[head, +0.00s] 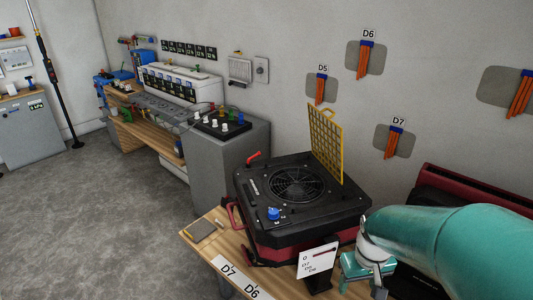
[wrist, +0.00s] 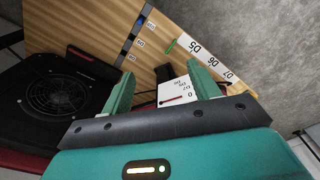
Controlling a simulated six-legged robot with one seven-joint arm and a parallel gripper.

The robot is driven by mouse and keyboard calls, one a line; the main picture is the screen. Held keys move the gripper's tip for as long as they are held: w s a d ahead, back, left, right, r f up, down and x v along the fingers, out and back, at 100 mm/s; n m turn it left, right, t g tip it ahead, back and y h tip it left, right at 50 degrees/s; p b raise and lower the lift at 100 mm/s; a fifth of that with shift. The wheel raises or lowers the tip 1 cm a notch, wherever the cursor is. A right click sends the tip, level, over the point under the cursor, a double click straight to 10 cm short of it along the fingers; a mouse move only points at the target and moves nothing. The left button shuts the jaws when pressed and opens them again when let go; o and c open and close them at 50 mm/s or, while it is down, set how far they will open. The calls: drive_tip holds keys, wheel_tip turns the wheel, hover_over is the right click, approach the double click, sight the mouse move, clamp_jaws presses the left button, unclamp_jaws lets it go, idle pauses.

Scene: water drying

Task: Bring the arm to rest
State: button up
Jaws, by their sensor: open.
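My teal arm (head: 450,238) reaches in from the right side of the head view, over the right end of the wooden bench. My gripper (wrist: 160,88) shows two teal fingers spread apart in the wrist view, with nothing held between them. A white gauge card (wrist: 174,92) shows beyond the gap between the fingers.
A black-topped fan unit (head: 290,222) with a blue knob (head: 273,213) and an upright yellow grille (head: 326,143) stands left of my gripper. The wooden bench (head: 208,258) carries a D7/D6 label strip (head: 242,278). Grey floor (head: 110,220) is open at left.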

drive_tip(key=s+a+r+t, duration=0.2)
drive_tip(key=s+a+r, duration=0.1)
drive_tip(key=r, duration=0.4)
drive_tip(key=s+a+r+m+t, duration=0.1)
drive_tip(key=s+a+r+t, duration=0.2)
drive_tip(key=s+r, duration=0.2)
wheel_tip(320, 180, up, 3)
drive_tip(key=shift+f, duration=0.1)
drive_tip(key=shift+s+a, duration=0.1)
drive_tip(key=shift+c, duration=0.4)
drive_tip(key=c, duration=0.5)
drive_tip(key=shift+o, duration=0.2)
